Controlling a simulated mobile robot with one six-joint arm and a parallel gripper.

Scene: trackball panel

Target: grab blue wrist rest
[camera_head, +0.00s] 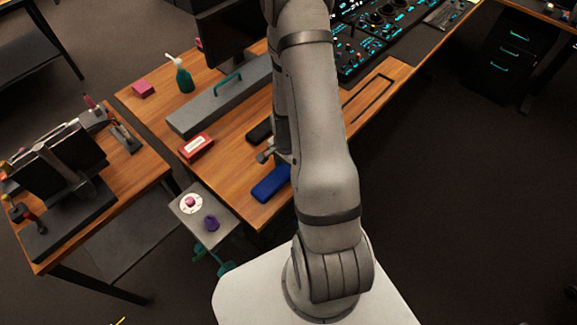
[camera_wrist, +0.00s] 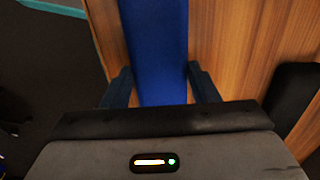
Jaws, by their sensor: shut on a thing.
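The blue wrist rest (camera_head: 270,184) lies on the wooden desk near its front left corner in the head view. In the wrist view the blue wrist rest (camera_wrist: 158,50) runs lengthwise away from my gripper (camera_wrist: 160,88), with one finger on each side of it. My gripper is shut on the wrist rest. In the head view my arm hides most of the gripper. I cannot tell whether the wrist rest is lifted off the desk.
A black pad (camera_wrist: 292,98) lies right of the gripper in the wrist view. A red box (camera_head: 196,147) and a long grey case (camera_head: 222,100) with a teal handle are on the desk. A small stand (camera_head: 222,234) holds a purple object (camera_head: 211,222) beside the desk corner.

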